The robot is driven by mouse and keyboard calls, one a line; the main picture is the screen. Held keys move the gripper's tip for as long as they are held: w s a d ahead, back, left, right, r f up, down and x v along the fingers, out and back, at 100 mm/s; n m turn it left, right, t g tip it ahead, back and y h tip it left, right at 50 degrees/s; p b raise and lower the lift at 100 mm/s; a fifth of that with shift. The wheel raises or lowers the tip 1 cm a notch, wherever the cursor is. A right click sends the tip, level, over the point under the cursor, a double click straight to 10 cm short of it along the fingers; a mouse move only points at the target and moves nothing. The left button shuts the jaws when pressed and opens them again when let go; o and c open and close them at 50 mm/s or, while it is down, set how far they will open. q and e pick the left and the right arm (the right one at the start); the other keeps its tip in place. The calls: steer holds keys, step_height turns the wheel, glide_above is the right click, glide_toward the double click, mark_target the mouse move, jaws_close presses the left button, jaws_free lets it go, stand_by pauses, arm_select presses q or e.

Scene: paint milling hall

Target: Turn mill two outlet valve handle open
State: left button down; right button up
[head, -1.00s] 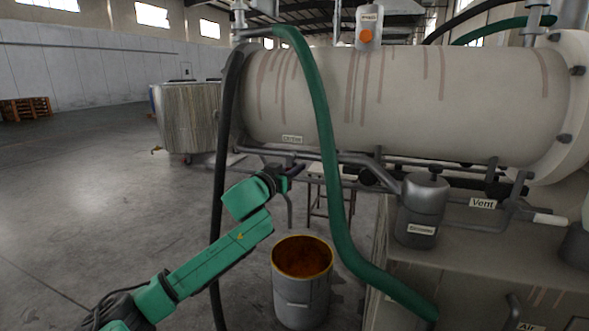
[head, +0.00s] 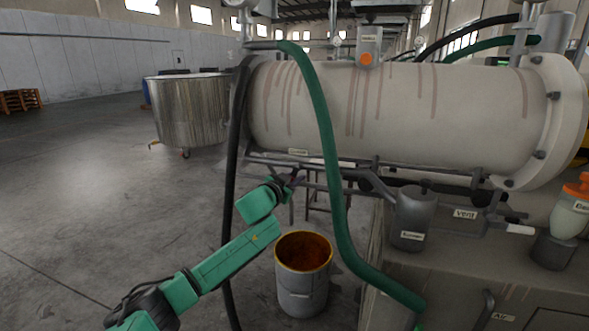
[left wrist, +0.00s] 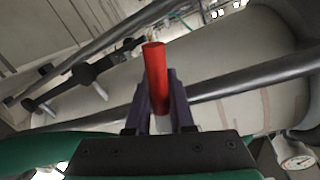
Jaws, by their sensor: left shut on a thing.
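The red valve handle (left wrist: 155,68) shows in the left wrist view as a short red bar between my two dark purple fingers. My left gripper (left wrist: 159,92) is shut on it. In the head view my left gripper (head: 295,181) is below the left end of the big cream mill drum (head: 400,105), near the grey pipework. The handle cannot be made out there. My right gripper is not in view.
A green hose (head: 325,130) hangs just right of the gripper, and a black hose (head: 234,180) hangs left of it. An open drum with rusty-orange contents (head: 302,296) stands below. A metal vat (head: 190,110) stands behind.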

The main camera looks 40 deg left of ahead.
arm_select(q)
steer(key=shift+s+a+r+m+g+y+p, duration=0.15)
steer(key=shift+a+r+m+g+y+p, duration=0.25)
steer(key=shift+m+p, duration=1.6)
steer(key=shift+s+a+r+m+g+y+p, duration=0.2)
steer(key=shift+a+r+m+y+p, duration=0.3)
steer(key=shift+m+p, duration=1.4)
steer(key=shift+s+a+r+m+g+y+p, duration=0.1)
steer(key=shift+a+r+m+g+y+p, duration=0.3)
steer(key=shift+m+p, duration=1.6)
steer(key=c, duration=0.8)
jaws_free()
steer(key=shift+d, duration=0.1)
